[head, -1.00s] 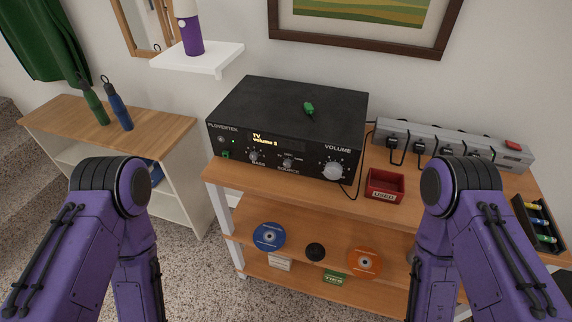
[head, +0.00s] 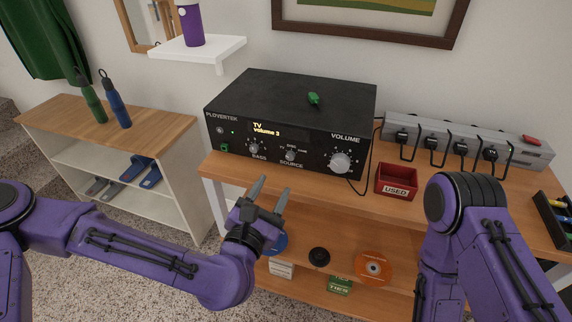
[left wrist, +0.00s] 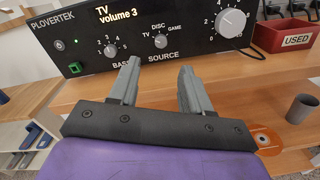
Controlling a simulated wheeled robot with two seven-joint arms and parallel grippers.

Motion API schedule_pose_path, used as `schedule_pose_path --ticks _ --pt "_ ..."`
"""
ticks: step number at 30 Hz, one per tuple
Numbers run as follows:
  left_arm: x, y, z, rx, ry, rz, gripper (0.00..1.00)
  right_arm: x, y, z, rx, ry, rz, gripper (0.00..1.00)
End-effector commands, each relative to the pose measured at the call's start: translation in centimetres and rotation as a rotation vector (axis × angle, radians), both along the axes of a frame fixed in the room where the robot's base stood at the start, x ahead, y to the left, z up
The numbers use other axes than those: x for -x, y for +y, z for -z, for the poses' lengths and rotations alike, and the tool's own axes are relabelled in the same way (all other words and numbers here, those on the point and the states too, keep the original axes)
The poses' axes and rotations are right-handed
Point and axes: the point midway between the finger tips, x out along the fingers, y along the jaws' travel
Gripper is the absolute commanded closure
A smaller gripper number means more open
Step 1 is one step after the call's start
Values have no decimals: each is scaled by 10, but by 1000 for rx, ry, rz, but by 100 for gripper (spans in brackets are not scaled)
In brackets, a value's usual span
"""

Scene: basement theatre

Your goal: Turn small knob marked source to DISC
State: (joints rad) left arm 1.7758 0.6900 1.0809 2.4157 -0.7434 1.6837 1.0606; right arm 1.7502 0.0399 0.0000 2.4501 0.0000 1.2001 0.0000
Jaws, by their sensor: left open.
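The black Plovertek amplifier (head: 285,110) stands on the wooden shelf unit, and its display reads "TV volume 3". The small knob marked SOURCE (head: 290,155) is in the middle of its front; in the left wrist view the SOURCE knob (left wrist: 161,41) has TV, DISC and GAME marked around it. Its exact pointer direction is too small to tell. My left gripper (head: 273,184) is open and empty, in front of and below the panel, apart from the knob. In the left wrist view its fingertips (left wrist: 160,65) point up at the SOURCE label. My right gripper is out of view.
The BASS knob (head: 254,148) is left of SOURCE, and the large VOLUME knob (head: 340,162) is right. A red USED box (head: 396,181) and a power strip (head: 465,142) stand further right. A green object (head: 314,98) lies on the amplifier. Discs lie on the shelf below.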

Motion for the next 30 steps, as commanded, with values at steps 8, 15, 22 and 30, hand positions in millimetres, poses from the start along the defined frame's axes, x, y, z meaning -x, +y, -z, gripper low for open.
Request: schedule_pose_path --ticks 8,15,22,30 --pt "-58 -20 -1 -5 2 0 52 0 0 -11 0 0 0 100" --pt "-86 -30 0 -5 3 1 52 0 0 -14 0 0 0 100" --pt "-88 -31 1 -6 2 3 52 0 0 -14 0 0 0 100" --pt "-88 -31 1 -6 2 3 100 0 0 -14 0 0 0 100"
